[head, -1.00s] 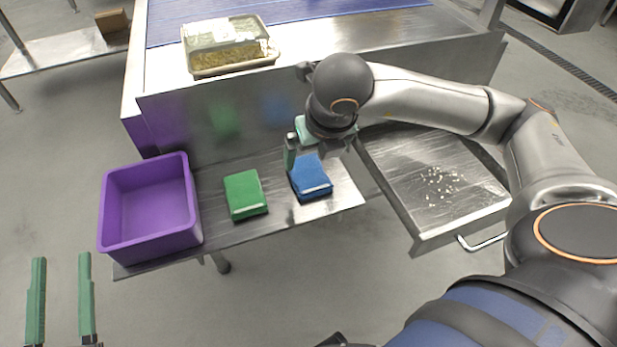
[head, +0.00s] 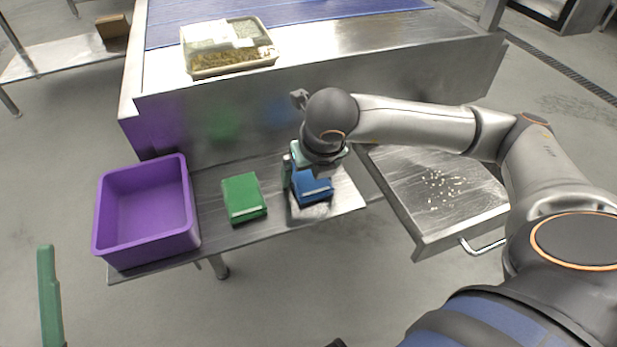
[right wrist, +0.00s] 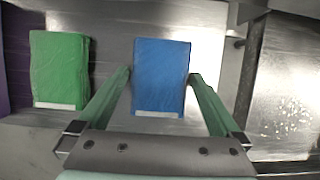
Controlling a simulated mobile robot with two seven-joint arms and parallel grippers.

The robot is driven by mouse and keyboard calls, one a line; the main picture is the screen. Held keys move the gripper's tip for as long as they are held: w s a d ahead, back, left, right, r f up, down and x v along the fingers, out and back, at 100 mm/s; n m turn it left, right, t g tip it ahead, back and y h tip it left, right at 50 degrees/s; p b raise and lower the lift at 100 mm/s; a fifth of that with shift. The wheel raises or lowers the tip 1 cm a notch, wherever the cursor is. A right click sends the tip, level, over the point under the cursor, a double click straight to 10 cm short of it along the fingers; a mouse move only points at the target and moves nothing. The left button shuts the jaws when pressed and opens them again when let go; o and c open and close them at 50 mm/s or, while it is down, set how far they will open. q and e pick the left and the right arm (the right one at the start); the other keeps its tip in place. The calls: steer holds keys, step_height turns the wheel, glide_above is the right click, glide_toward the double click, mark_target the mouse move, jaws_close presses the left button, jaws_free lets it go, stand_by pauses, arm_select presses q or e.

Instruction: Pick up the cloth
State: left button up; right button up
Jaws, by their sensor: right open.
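A blue folded cloth (head: 314,190) lies on the low metal shelf, partly hidden by my right arm. In the right wrist view the blue cloth (right wrist: 161,75) lies between the two green fingers of my right gripper (right wrist: 160,82), which is open. I cannot tell whether the fingers touch it. A green folded cloth (head: 243,197) lies to its left on the shelf, and it also shows in the right wrist view (right wrist: 60,68). One green finger of my left gripper (head: 50,298) shows at the lower left, apart from the shelf.
A purple bin (head: 147,212) stands at the shelf's left end. An open metal drawer (head: 425,205) with scattered rice grains is to the right. A tray of food (head: 230,58) sits on the metal counter by the blue belt (head: 280,15).

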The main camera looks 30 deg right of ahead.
steer(key=shift+f+b, duration=0.2)
steer(key=shift+b, duration=0.15)
steer(key=c, duration=1.1)
